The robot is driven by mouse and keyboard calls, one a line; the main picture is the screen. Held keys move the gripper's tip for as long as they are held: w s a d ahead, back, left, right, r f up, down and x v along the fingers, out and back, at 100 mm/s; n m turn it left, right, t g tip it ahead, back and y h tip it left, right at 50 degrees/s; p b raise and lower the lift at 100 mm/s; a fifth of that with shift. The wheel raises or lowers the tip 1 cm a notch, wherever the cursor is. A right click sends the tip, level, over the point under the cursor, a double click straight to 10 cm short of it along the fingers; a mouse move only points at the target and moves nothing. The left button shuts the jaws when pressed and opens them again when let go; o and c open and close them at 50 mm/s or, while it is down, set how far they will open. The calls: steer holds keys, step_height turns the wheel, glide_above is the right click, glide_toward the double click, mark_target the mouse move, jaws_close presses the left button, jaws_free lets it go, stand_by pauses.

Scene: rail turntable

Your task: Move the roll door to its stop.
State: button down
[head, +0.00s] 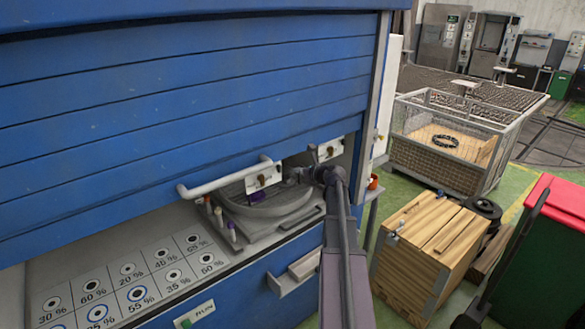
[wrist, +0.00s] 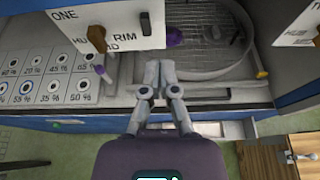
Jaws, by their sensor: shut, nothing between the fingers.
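The blue slatted roll door (head: 190,95) hangs part way down over the cabinet front, and an open gap shows below its slanting lower edge. A pale bar handle (head: 222,178) sits along that edge. My gripper (head: 291,176) is near the right end of the handle, just right of a white card. I cannot tell whether it touches anything there. In the wrist view my gripper (wrist: 159,82) has its fingertips together and holds nothing. The handle is not clear in that view.
A white card with a knob (wrist: 109,22) is close ahead of my fingers. Behind the gap are a round grey turntable (head: 270,205) and small purple-capped bottles (head: 231,230). A percentage panel (head: 120,280) lies at lower left. A wooden crate (head: 430,250) and wire cage (head: 450,140) stand right.

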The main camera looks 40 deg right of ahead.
steer(key=shift+p+v, duration=0.4)
steer(key=shift+v, duration=1.45)
steer(key=shift+a, duration=0.15)
steer(key=s+a+f+n+g+y+b, duration=0.15)
steer(key=a+f+n, duration=0.35)
steer(key=a, duration=0.5)
steer(key=a+f+n+g+y+b, duration=0.1)
steer(key=a+f+n+g, duration=0.2)
steer(key=a+n, duration=0.5)
steer(key=s+a+f+n+g+y+b, duration=0.1)
steer(key=a+f+n+g, duration=0.3)
steer(key=a, duration=0.7)
steer(key=s+a+f+n+g+h+b, duration=0.2)
steer(key=s+a+f+n, duration=0.1)
steer(key=s+a+n, duration=0.4)
steer(key=s+a+f+n+g+h+b, duration=0.1)
steer(key=s+a+f+n+g+h, duration=0.1)
steer(key=s+a+n, duration=0.5)
step_height(320, 180, down, 3)
steer(key=a+n+g, duration=0.1)
steer(key=a+n, duration=0.1)
steer(key=n, duration=0.2)
steer(key=shift+s+r+n+g+b, duration=0.2)
steer(key=shift+n+g+b, duration=0.1)
steer(key=shift+g+b, duration=0.05)
steer(key=shift+a, duration=0.2)
